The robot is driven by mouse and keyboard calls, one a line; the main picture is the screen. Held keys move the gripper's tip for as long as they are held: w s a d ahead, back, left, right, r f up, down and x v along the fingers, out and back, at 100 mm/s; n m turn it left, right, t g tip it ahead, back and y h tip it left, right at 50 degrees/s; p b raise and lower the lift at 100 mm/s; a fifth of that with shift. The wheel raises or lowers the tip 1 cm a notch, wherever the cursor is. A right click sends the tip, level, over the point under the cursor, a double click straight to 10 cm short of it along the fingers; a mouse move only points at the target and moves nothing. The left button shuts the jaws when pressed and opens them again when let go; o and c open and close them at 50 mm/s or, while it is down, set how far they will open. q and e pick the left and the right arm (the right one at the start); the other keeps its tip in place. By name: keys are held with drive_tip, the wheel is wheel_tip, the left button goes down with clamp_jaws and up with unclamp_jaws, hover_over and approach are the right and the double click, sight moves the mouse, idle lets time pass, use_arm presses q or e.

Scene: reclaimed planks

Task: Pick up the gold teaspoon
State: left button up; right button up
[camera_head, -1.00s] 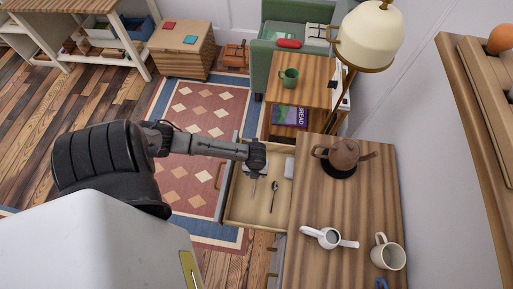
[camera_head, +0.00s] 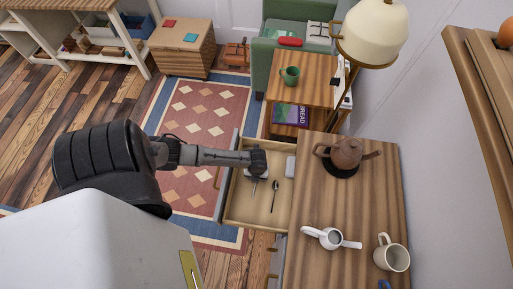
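A small dark-looking spoon (camera_head: 274,196) lies in the open drawer (camera_head: 245,218), its bowl toward the back. At this size I cannot be sure that its colour is gold. My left gripper (camera_head: 255,181) reaches in from the left and points down over the drawer, left of this spoon and apart from it in the picture. A thin pale shape shows just below the gripper; I cannot tell whether it is a finger or another utensil. The fingers are too small to show whether they are open or shut. My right gripper is not in view.
A small pale item (camera_head: 290,167) lies at the drawer's back right. The wooden cabinet top (camera_head: 330,205) right of the drawer holds a brown teapot (camera_head: 346,153), a white handled vessel (camera_head: 329,238) and a cream mug (camera_head: 393,257). A lamp (camera_head: 371,35) stands behind. The drawer's front is clear.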

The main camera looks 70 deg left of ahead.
use_arm(q)
drive_tip(key=shift+c, duration=0.3)
drive_tip(key=c, duration=0.9)
